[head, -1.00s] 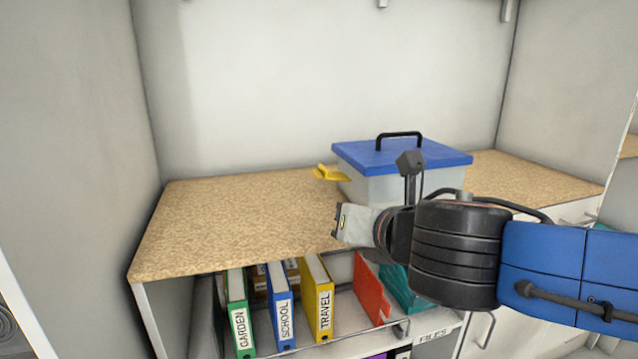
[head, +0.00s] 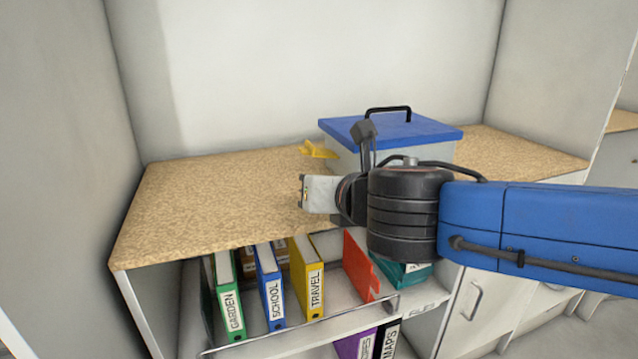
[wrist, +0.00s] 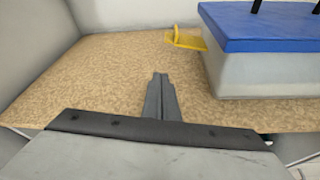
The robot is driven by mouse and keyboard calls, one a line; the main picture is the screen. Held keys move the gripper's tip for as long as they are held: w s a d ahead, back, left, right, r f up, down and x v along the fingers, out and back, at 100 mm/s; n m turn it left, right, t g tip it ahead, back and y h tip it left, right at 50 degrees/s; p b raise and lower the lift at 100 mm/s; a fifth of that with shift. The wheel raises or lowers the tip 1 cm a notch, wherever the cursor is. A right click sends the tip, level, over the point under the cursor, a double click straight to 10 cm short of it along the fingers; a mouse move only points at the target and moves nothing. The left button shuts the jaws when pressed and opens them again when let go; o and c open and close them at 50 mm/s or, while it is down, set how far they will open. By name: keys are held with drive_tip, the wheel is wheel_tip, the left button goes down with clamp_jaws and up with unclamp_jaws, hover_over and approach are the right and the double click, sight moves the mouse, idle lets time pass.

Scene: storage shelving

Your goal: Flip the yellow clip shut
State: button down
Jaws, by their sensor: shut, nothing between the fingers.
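In the wrist view the clip (wrist: 186,40) is ahead and a little right of my gripper, beside the box's left edge. My gripper (head: 302,191) is shut and empty, in front of the clip and apart from it, over the front part of the counter. In the wrist view its fingers (wrist: 160,78) are together, pointing forward.
The box stands on a speckled tan counter (head: 200,200), whose left half is clear. Below it a shelf holds several binders, such as the yellow TRAVEL binder (head: 308,280). A black handle (head: 388,110) rises from the lid. Walls close the back and left.

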sight(319, 149)
drive_tip(key=x, duration=0.6)
drive_tip(key=shift+w+a+f, duration=0.1)
drive_tip(key=shift+w+f, duration=0.1)
drive_tip(key=shift+w, duration=0.15)
drive_tip(key=shift+d+r, duration=0.2)
drive_tip(key=shift+r, duration=0.85)
drive_tip(key=shift+d+r, duration=0.2)
drive_tip(key=shift+r, duration=0.8)
